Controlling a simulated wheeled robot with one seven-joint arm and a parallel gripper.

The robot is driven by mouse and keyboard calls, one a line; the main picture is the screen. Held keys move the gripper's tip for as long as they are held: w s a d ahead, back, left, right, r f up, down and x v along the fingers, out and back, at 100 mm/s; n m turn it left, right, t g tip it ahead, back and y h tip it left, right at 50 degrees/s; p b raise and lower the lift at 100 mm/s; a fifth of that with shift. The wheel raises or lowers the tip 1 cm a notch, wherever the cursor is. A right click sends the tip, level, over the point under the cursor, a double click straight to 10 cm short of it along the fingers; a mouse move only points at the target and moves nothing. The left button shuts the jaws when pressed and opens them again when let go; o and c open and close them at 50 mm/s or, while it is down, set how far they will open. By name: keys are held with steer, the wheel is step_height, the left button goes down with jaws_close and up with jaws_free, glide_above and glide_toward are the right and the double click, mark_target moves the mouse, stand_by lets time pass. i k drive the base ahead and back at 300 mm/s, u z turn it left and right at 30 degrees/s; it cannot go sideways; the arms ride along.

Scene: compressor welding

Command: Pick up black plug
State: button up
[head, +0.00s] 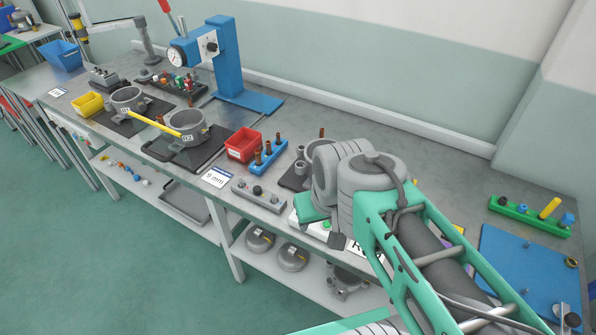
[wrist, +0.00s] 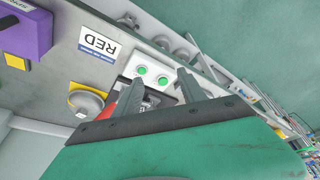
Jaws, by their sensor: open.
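A small dark plug (head: 502,201), which looks like the black plug, sits at the left end of a green rack (head: 530,218) at the right back of the bench in the head view. Blue and yellow plugs stand in the same rack. My gripper (wrist: 161,78) is open, with two dark fingers apart in the wrist view. It is above the bench by a white box with two green buttons (wrist: 152,75), well left of the rack. In the head view my arm mostly hides the gripper. I cannot make out the black plug in the wrist view.
A blue board (head: 525,275) lies in front of the green rack. A red bin (head: 243,145), a blue rack with brown pegs (head: 268,158) and a grey block (head: 262,195) stand left of my arm. In the wrist view, a purple box (wrist: 25,32) and a RED label (wrist: 99,44) show.

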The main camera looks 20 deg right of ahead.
mark_target(257, 190)
steer(key=u, duration=0.5)
steer(key=k, duration=0.6)
steer(key=u, duration=1.05)
steer(key=i, duration=1.1)
steer(key=z, duration=0.7)
